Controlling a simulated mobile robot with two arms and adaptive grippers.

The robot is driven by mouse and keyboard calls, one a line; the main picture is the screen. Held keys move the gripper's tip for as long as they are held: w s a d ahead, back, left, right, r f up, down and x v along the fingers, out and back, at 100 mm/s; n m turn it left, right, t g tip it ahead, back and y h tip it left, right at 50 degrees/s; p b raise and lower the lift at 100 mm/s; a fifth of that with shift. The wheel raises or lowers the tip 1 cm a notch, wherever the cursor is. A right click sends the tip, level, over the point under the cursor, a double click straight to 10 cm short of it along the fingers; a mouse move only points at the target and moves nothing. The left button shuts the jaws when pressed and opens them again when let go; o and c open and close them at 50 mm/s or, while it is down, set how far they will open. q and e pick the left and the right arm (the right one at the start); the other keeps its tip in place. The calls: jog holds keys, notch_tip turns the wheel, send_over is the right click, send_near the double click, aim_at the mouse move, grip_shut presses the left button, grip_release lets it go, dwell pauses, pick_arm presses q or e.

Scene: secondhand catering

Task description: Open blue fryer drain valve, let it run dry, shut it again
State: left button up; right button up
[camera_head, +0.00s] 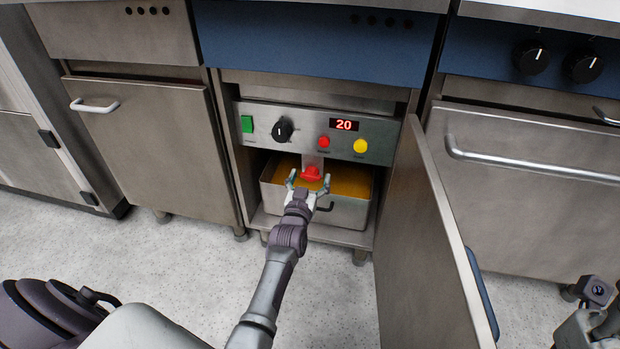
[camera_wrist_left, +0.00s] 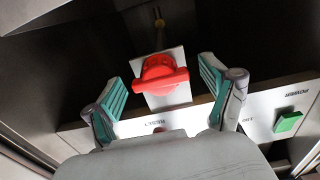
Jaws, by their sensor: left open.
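The blue-fronted fryer (camera_head: 310,40) has its cabinet door (camera_head: 425,240) swung open to the right. Inside, a red valve handle (camera_head: 311,173) sits below the control panel (camera_head: 290,122). My left gripper (camera_head: 308,184) is open at the handle. In the left wrist view the red handle (camera_wrist_left: 160,77) lies between the open teal-padded fingers (camera_wrist_left: 163,100), with a gap on each side. A metal pan (camera_head: 345,214) holding yellow-brown oil (camera_head: 350,180) stands under the valve. My right gripper (camera_head: 592,315) is only partly in view at the lower right, its jaws unclear.
The panel has a green switch (camera_head: 247,124), a black knob (camera_head: 283,129), red and yellow buttons and a display reading 20 (camera_head: 344,125). A closed cabinet (camera_head: 150,145) is at left and an oven-like unit (camera_head: 530,180) at right. Speckled floor (camera_head: 180,265) is clear in front.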

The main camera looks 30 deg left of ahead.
pick_arm(q)
jog(key=v, duration=0.7)
jog(key=shift+s, duration=0.25)
